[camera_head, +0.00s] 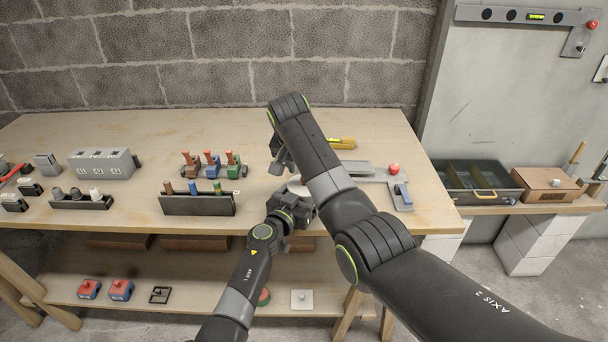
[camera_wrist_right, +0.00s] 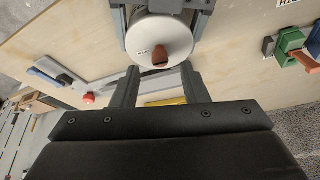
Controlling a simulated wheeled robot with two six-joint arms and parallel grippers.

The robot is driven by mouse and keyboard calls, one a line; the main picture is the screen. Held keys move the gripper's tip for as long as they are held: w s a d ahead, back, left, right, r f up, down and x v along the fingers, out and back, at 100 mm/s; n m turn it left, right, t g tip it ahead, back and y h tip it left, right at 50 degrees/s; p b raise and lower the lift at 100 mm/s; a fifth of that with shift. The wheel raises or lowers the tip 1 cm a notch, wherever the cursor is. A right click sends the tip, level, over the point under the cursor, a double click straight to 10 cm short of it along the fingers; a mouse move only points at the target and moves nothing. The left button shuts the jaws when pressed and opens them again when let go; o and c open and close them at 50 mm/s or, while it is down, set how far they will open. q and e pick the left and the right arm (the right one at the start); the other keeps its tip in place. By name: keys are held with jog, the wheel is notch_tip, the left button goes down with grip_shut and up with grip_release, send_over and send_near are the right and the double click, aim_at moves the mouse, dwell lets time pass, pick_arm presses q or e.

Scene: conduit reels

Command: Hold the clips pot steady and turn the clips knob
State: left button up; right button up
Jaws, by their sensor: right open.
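The clips pot (camera_wrist_right: 162,38) is round and white and fills the top middle of the right wrist view. Its brown-red knob (camera_wrist_right: 160,57) and a small label too fine to read show on it. In the head view only a sliver of the pot (camera_head: 298,187) shows between my arms. My left gripper (camera_head: 287,208) has its grey fingers on opposite sides of the pot, apparently clamped on it. My right gripper (camera_wrist_right: 158,72) is open and empty. Its two fingertips lie either side of the knob, close to the pot; contact cannot be told.
A rack with coloured handles (camera_head: 197,203) and a row of colored clamps (camera_head: 212,162) stand left of the pot. A grey plate with a red button (camera_head: 393,169) and a yellow level (camera_head: 341,143) lie right and behind. A dark open tray (camera_head: 462,198) stands on the side bench.

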jog(key=shift+x, duration=1.95)
grip_shut()
